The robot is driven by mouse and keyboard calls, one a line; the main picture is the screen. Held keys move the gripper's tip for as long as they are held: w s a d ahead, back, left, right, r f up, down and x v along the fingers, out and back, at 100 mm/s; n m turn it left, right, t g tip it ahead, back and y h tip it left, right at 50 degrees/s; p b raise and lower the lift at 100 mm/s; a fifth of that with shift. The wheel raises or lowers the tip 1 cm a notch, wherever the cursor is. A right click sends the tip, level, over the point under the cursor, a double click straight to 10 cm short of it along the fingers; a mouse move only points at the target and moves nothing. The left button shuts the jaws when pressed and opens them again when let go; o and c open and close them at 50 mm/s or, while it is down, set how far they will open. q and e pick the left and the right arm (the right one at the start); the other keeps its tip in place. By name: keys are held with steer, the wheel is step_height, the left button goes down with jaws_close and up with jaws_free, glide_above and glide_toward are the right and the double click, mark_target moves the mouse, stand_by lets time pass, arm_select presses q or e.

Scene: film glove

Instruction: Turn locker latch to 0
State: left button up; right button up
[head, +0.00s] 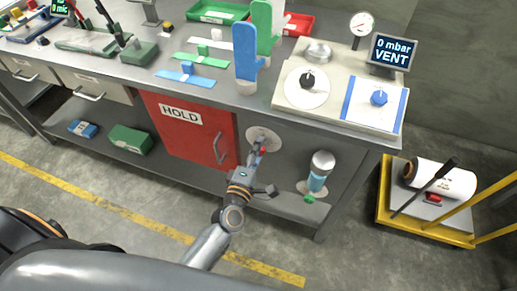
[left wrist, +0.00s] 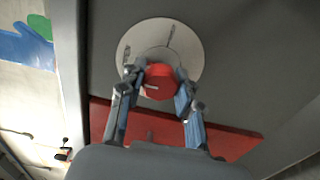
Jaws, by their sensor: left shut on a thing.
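The locker latch is a red knob (left wrist: 158,82) on a round pale dial plate (left wrist: 186,44), in the left wrist view. A light pointer line shows on the knob's face; the dial's markings are too small to read. My left gripper (left wrist: 156,88) is shut on the knob, with one finger on each side of it. In the head view my left gripper (head: 258,165) reaches the dial plate (head: 263,137) beside the red locker door (head: 188,128), which is marked HOLD and looks closed. My right gripper is not seen.
A clear bottle (head: 320,172) stands right of my gripper under the bench. A yellow cart (head: 427,215) stands at the right. The floor in front is open.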

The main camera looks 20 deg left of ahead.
arm_select(q)
steer(key=o, duration=1.2)
steer(key=shift+s, duration=0.15)
steer(key=s, duration=1.1)
steer(key=shift+s+a, duration=0.2)
steer(key=shift+s, duration=0.2)
